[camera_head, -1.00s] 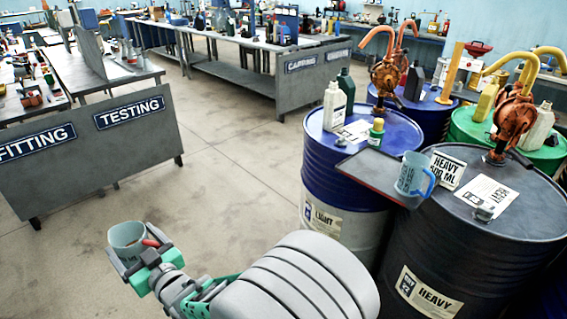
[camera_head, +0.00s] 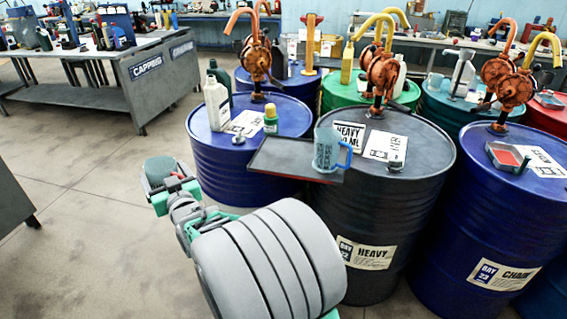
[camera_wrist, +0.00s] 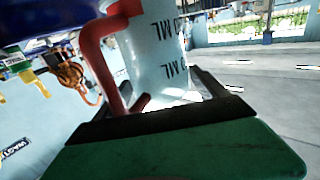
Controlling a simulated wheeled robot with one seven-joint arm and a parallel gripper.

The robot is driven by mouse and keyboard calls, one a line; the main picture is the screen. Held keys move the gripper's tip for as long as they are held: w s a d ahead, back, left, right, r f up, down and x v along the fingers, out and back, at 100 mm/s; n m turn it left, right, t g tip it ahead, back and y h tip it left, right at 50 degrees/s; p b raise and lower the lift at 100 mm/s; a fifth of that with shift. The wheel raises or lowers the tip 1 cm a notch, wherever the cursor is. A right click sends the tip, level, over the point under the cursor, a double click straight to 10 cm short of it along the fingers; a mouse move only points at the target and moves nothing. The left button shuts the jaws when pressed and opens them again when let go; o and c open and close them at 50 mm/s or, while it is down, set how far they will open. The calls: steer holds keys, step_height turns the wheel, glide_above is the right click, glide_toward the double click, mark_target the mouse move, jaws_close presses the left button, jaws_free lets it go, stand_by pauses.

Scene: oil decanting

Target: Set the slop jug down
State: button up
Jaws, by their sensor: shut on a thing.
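My gripper (camera_head: 172,184) is shut on the slop jug (camera_wrist: 155,55), a pale jug with a red handle (camera_wrist: 95,62) and dark "ML" lettering. In the wrist view the jug fills the top middle, and its base and rim are partly cut off or hidden. In the head view the jug (camera_head: 158,168) is small and partly hidden by my gripper. It is held over open floor, left of the drums and clear of any surface. Its contents cannot be made out.
A dark tray (camera_head: 270,158) spans the blue drum (camera_head: 215,165) and black HEAVY drum (camera_head: 400,215); a blue-handled jug (camera_head: 326,150) stands at its right end. Bottles (camera_head: 216,103), papers and orange pumps (camera_head: 380,75) crowd the drum tops. Floor at left is clear before the CAPPING bench (camera_head: 150,75).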

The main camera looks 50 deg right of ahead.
steer(key=s+d+r+m+g+h+b, duration=0.2)
steer(key=s+d+r+h, duration=0.15)
steer(key=d, duration=0.85)
steer(key=s+d+r+m+g+h+b, duration=0.15)
steer(key=s+d, duration=0.25)
steer(key=d, duration=0.8)
steer(key=s+d+r+m+g+h+b, duration=0.1)
steer(key=s+d+r+m+g+h, duration=0.15)
steer(key=d, duration=0.95)
step_height(320, 180, down, 9)
steer(key=s, duration=0.1)
steer(key=shift+d+f+t+h, duration=0.15)
steer(key=shift+t+h, duration=0.2)
steer(key=shift+t, duration=0.05)
steer(key=shift+s, duration=0.1)
steer(key=shift+f, duration=0.2)
steer(key=o, duration=1.8)
steer(key=shift+c, duration=0.2)
